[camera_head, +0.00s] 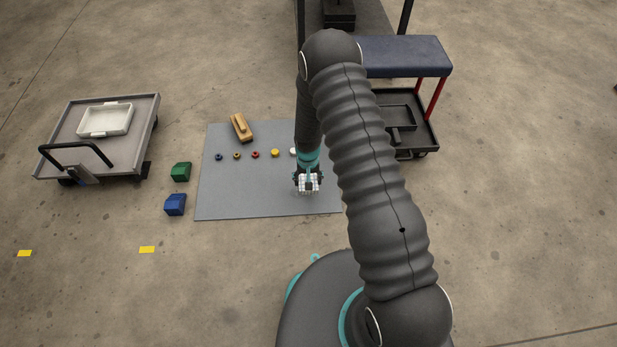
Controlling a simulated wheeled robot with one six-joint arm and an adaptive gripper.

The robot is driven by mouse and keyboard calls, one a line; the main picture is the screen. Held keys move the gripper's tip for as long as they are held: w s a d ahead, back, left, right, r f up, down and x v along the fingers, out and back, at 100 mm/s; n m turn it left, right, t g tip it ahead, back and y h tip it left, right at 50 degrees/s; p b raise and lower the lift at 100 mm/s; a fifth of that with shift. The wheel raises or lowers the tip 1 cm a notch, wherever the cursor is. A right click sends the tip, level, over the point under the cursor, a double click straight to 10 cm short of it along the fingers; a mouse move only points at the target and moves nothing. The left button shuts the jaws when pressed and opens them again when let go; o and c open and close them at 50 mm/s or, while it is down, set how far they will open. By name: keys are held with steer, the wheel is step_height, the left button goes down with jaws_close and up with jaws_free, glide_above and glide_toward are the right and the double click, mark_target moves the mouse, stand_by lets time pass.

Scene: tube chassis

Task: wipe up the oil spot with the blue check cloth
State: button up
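My gripper (308,187) points down over the front right part of the grey mat (240,200). A small pale item with a checked pattern (307,181) shows between and around its fingers; it looks like the check cloth, but its blue cannot be made out at this size. I cannot tell whether the fingers are closed on it or only around it, nor whether it touches the mat. No oil spot can be made out; my arm and gripper hide part of the mat.
Several small coloured parts (255,154) lie in a row on the mat, with a tan wooden-looking block (242,127) behind. Green (181,171) and blue (175,204) blocks stand left of it. A cart (62,125) with a white tray (105,120) is farther left; a blue-topped bench (405,55) stands back right.

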mark_target(293, 193)
step_height(293, 193, down, 6)
steer(key=shift+r+b, duration=0.1)
steer(key=shift+b, duration=1.15)
steer(key=shift+a, duration=1.05)
steer(key=shift+a+f, duration=0.2)
steer(key=shift+a, duration=0.1)
steer(key=shift+a+p, duration=0.35)
steer(key=shift+a, duration=1.9)
steer(key=shift+r+p, duration=0.25)
steer(key=shift+p, duration=0.15)
steer(key=shift+d+f+b, duration=0.3)
steer(key=shift+d, duration=3.2)
steer(key=shift+d+r, duration=0.2)
steer(key=shift+r, duration=0.05)
steer(key=shift+r+p, duration=1.65)
steer(key=shift+r, duration=2.15)
